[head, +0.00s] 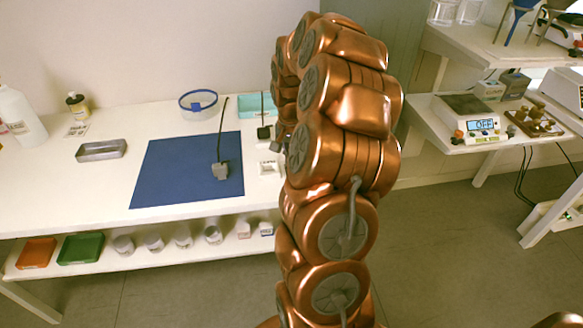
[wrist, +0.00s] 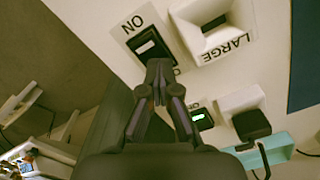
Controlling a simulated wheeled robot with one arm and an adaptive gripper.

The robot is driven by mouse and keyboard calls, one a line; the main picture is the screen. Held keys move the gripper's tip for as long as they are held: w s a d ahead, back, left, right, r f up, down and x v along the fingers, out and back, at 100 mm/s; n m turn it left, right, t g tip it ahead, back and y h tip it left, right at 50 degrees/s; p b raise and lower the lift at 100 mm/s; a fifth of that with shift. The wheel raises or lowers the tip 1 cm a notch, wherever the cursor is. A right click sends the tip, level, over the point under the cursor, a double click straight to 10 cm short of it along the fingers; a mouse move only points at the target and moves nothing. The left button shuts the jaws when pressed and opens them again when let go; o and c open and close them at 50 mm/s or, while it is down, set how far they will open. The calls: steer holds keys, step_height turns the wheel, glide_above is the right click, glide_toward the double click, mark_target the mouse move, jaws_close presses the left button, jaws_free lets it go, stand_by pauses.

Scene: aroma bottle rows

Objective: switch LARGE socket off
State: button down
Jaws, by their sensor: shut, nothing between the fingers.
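In the wrist view the LARGE socket (wrist: 208,25) is a white square frame with a dark opening, empty. Its black rocker switch (wrist: 147,42) sits beside it on a white plate marked ON; the opposite marking is mostly hidden by my gripper. No light shows on this rocker. My gripper (wrist: 159,66) is shut and empty, its tips over the edge of the rocker; I cannot tell whether they touch it. In the head view the socket area (head: 268,168) is partly covered by my arm, and my gripper is hidden behind it.
A second socket (wrist: 238,101) holds a black plug (wrist: 251,124), and its switch (wrist: 202,118) glows green. A blue mat (head: 165,175) with a grey plug (head: 221,171) and cable lies left of the sockets. A teal tray (head: 250,103) stands behind. The lower shelf holds trays and jars.

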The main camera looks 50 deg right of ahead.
steer(key=shift+r, duration=0.1)
steer(key=shift+r+p, duration=0.6)
steer(key=shift+r, duration=2.8)
